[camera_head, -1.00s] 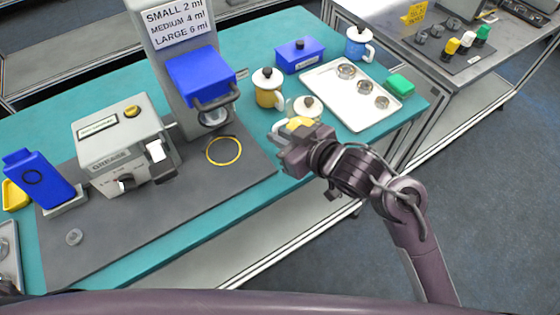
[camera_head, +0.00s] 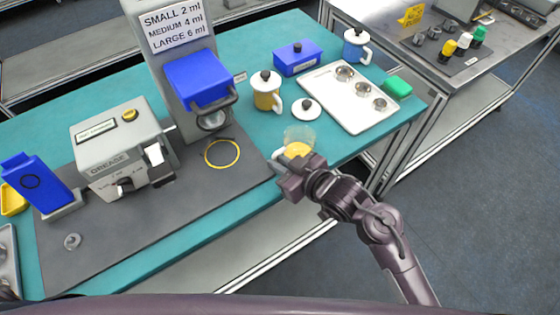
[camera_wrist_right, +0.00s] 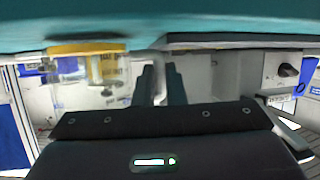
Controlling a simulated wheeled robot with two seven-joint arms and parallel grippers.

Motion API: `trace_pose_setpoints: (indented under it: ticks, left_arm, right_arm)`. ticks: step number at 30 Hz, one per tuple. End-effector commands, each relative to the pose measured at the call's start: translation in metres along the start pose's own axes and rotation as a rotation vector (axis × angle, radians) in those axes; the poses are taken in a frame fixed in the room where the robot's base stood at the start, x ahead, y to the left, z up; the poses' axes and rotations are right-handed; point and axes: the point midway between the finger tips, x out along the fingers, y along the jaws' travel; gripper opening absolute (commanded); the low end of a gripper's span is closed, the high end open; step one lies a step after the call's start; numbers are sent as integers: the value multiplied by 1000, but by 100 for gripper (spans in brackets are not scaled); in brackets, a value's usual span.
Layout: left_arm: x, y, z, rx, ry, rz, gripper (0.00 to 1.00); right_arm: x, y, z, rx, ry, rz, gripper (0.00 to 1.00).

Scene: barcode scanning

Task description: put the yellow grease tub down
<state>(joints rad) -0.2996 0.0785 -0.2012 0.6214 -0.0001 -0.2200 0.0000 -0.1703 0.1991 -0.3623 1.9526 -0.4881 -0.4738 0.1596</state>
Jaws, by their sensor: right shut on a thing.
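The yellow grease tub (camera_head: 298,149) is a clear cup with yellow inside, over the front part of the teal table, right of the grey mat. My right gripper (camera_head: 288,170) is shut on it from the front side. I cannot tell whether its base touches the table. The right wrist view shows the clear tub with its yellow band (camera_wrist_right: 88,48) left of my right gripper's fingers (camera_wrist_right: 160,85), under a teal surface at the top. My left gripper is not in view.
A white lid (camera_head: 306,110) lies just behind the tub, near a yellow mug (camera_head: 266,95). A white tray (camera_head: 345,107) with metal parts is to the right. A yellow ring (camera_head: 222,153) lies on the mat, left. The table's front edge is close.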

Motion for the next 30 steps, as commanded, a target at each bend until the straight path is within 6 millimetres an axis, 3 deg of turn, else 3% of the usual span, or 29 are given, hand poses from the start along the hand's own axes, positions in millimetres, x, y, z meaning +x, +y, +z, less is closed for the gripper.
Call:
trace_pose_setpoints:
  ticks: [1, 2, 7, 17, 20, 30]
  left_arm:
    - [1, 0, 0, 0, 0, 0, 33]
    - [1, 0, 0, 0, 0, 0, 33]
    - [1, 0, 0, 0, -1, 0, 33]
    - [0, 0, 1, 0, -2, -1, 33]
    - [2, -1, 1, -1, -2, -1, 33]
    - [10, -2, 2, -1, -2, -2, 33]
  right_arm:
    - [1, 0, 2, -1, 0, 0, 0]
    - [1, 0, 2, 0, 0, 0, 12]
    - [1, 0, 2, 0, 0, 0, 32]
    - [-3, 0, -2, -1, -1, 1, 32]
    - [-17, 1, 0, -3, -2, 1, 32]
    - [-88, 0, 1, -4, -4, -1, 32]
